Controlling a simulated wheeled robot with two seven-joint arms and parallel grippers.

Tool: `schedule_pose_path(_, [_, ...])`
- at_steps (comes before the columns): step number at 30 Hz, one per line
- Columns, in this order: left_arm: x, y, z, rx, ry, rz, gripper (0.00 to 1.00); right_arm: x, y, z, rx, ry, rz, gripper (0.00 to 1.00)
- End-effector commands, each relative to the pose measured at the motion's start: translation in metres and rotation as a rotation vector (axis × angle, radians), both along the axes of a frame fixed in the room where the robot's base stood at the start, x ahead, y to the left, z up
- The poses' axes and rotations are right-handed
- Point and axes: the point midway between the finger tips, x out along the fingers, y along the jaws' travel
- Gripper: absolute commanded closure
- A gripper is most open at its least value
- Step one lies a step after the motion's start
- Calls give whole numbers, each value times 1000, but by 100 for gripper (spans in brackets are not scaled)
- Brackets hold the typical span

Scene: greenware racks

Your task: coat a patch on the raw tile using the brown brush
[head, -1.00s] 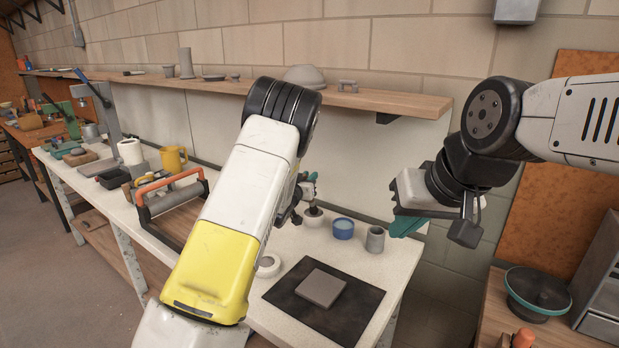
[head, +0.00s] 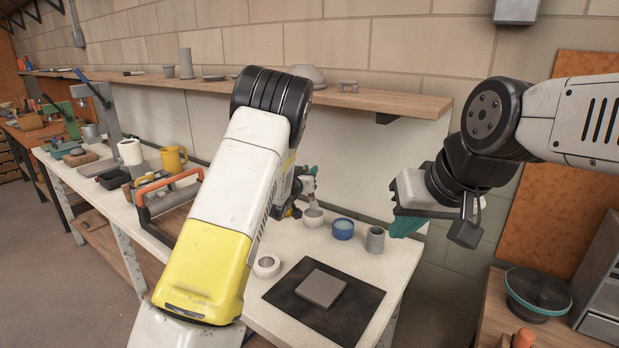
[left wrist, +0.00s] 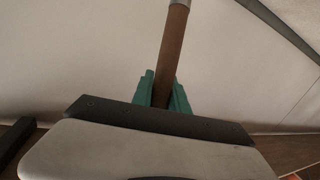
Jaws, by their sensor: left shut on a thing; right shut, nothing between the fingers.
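The raw tile (head: 322,287) is a grey-brown square lying flat on a dark mat (head: 365,306) at the front of the bench. My left gripper (head: 309,180) is behind my left forearm in the head view, above a small white pot (head: 313,219). In the left wrist view its green fingers (left wrist: 166,92) are shut on the brown handle of the brush (left wrist: 173,45). The brush's bristles are hidden, so I cannot tell whether they are inside the pot. My right gripper (head: 406,226) is shut and empty, in the air right of the pots.
A blue pot (head: 343,229) and a grey cup (head: 375,240) stand right of the white pot. A small white bowl (head: 266,266) sits left of the mat. An orange-handled roller frame (head: 165,184) is on the left. A wall shelf (head: 400,102) runs behind.

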Motion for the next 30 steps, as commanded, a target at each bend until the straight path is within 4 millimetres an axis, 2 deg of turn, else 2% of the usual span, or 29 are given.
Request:
schedule_pose_path(15, [0,0,42,-2,-2,0,100,0,0,0,0,0,0,100])
schedule_pose_path(30, [0,0,45,0,-1,0,100,0,0,0,0,0,0,100])
